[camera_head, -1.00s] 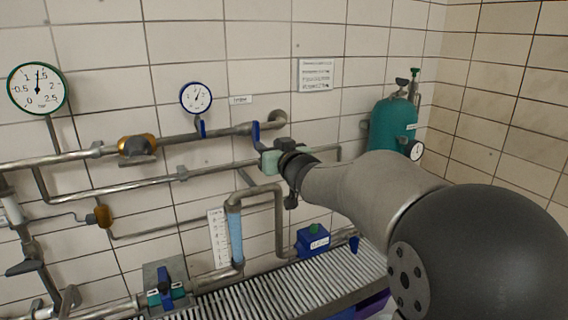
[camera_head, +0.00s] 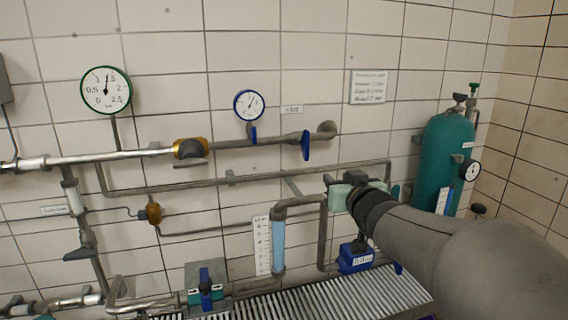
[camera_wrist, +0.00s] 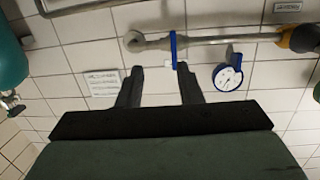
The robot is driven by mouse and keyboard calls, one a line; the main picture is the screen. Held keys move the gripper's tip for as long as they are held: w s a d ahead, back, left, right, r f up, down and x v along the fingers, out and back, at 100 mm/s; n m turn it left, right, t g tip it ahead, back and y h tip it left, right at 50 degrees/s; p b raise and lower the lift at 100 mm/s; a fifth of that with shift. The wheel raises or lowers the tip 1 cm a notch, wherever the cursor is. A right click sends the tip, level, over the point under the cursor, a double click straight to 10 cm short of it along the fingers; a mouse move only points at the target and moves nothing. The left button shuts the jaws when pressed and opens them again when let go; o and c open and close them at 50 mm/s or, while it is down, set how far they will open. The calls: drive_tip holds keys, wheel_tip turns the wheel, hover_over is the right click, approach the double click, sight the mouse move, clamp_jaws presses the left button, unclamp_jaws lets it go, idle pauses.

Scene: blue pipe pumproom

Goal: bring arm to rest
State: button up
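My gripper (camera_head: 338,184) is in front of the tiled wall, right of and below the blue valve handle (camera_head: 305,146) in the head view. My arm reaches in from the lower right. In the wrist view, my gripper's two dark fingers (camera_wrist: 159,72) stand apart with nothing between them; only wall tiles show behind. The blue handle (camera_wrist: 173,48) appears beyond the fingertips, near the right finger, with no visible contact.
Pipes with a brass valve (camera_head: 190,148) run along the wall. Gauges (camera_head: 106,90) (camera_head: 249,105) and a placard (camera_head: 370,87) hang above. A teal cylinder (camera_head: 447,150) stands at right. A grating (camera_head: 320,302) and blue box (camera_head: 355,258) lie below.

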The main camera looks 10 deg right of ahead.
drive_tip(key=s+f+m+g+h, duration=0.25)
drive_tip(key=s+f+g, duration=0.95)
drive_tip(key=s+f, duration=0.75)
drive_tip(key=s+a+f+n+g, duration=0.1)
drive_tip(key=s+a+f+g, duration=0.1)
drive_tip(key=s, duration=0.3)
drive_tip(key=s+a+f+g+y, duration=0.1)
drive_tip(key=s+a+f+g, duration=0.1)
drive_tip(key=s, duration=0.3)
drive_tip(key=shift+s+a+f+n, duration=0.25)
drive_tip(key=shift+f+n, duration=0.1)
drive_tip(key=shift+f, duration=0.1)
